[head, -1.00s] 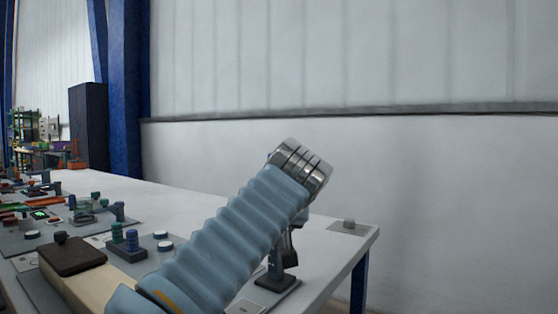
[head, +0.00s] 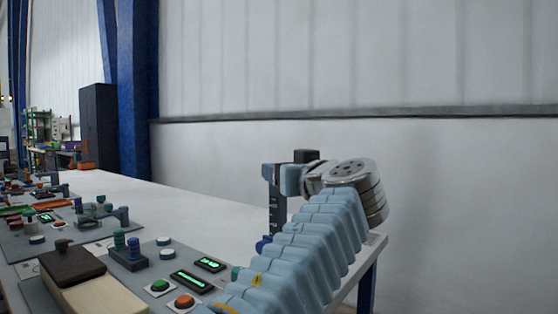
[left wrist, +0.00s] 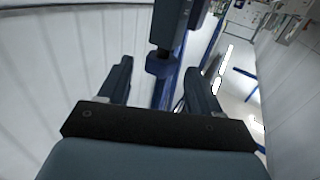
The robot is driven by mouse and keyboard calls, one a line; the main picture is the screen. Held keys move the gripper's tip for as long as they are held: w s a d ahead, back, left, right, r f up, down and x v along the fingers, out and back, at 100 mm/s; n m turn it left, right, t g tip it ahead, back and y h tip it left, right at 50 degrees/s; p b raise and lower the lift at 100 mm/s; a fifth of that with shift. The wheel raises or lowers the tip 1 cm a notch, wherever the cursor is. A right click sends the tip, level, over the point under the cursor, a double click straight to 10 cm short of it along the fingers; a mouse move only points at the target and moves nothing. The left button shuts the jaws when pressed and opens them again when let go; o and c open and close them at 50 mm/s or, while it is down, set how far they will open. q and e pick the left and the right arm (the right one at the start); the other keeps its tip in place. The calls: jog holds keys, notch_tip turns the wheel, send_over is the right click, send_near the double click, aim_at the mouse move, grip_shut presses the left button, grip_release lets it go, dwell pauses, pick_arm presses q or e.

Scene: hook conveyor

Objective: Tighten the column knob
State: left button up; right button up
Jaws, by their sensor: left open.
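The dark column (head: 277,212) stands upright on the table in the head view, with scale marks on its face. A light blue block (head: 290,180) sits near its top. A blue knob (head: 263,243) shows low on the column. In the left wrist view the knob (left wrist: 161,64) appears between the two fingertips of my left gripper (left wrist: 158,70), which is open. I cannot tell how far beyond the tips the knob lies, and no contact shows. In the head view my sleeved arm hides the column's base and the gripper itself. My right gripper is not in view.
A panel with a green button (head: 159,287), a red button (head: 184,301) and lit displays (head: 191,281) lies left of my arm. A brown-topped box (head: 73,266) is at the lower left. Other fixtures crowd the table's left. The far white tabletop (head: 150,200) is clear.

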pick_arm(q)
jog(key=shift+p+x, duration=0.5)
jog(key=shift+x, duration=1.35)
jog(key=shift+a, duration=0.1)
jog(key=c, duration=0.9)
